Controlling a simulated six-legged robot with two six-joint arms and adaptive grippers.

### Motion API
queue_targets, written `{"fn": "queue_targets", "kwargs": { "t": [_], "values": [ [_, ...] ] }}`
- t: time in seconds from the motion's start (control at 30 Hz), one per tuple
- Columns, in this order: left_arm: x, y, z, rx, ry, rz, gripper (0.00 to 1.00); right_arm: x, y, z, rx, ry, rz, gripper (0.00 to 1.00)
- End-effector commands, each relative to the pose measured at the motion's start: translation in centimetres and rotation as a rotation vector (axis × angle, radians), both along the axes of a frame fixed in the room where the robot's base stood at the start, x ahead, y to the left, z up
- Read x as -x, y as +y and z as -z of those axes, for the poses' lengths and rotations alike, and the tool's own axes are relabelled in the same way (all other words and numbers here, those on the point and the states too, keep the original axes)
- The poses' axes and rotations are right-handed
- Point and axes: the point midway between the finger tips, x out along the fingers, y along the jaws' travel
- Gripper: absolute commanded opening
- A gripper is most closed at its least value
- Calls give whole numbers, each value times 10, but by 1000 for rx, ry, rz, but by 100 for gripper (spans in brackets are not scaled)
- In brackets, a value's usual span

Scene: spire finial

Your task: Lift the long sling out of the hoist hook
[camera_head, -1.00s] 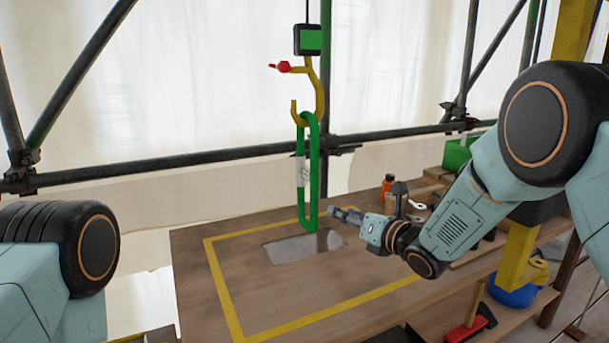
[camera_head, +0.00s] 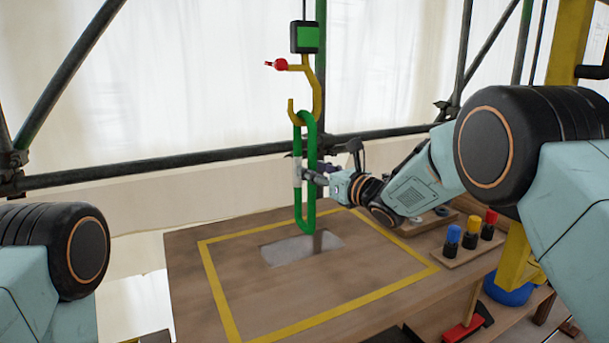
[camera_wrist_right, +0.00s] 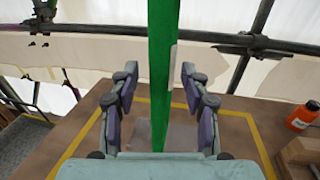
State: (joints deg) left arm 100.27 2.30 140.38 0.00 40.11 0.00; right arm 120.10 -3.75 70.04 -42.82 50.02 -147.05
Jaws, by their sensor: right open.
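The long green sling (camera_head: 311,205) hangs as a closed loop from the yellow hoist hook (camera_head: 319,95), above the table. A pale label (camera_head: 297,170) is on its left strand. My right gripper (camera_head: 312,176) is at the sling's middle height, reaching in from the right. In the right wrist view, the green sling (camera_wrist_right: 162,75) runs upright between the two open fingers (camera_wrist_right: 160,95), with a gap visible on both sides. My left arm shows at the lower left of the head view, but its gripper is out of view.
A yellow-taped rectangle (camera_head: 218,290) marks the wooden table (camera_head: 190,290), with a grey plate (camera_head: 285,250) inside. Blue, yellow and red-topped pegs (camera_head: 472,238) stand at right. A dark scaffold rail (camera_head: 200,165) crosses behind the sling. An orange bottle (camera_wrist_right: 302,116) shows in the wrist view.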

Motion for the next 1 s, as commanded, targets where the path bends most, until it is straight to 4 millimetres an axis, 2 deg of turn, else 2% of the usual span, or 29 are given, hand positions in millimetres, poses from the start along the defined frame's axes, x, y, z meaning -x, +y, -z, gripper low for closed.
{"fn": "queue_targets", "kwargs": {
  "t": [0.2,0.47,1.0],
  "values": [
    [0,0,0,0,0,0,0,-11,9,1,1,1,-1,47],
    [0,0,0,0,0,0,0,-13,10,1,0,1,-1,47],
    [0,0,0,0,0,0,0,-13,9,1,0,1,0,1]
  ]
}}
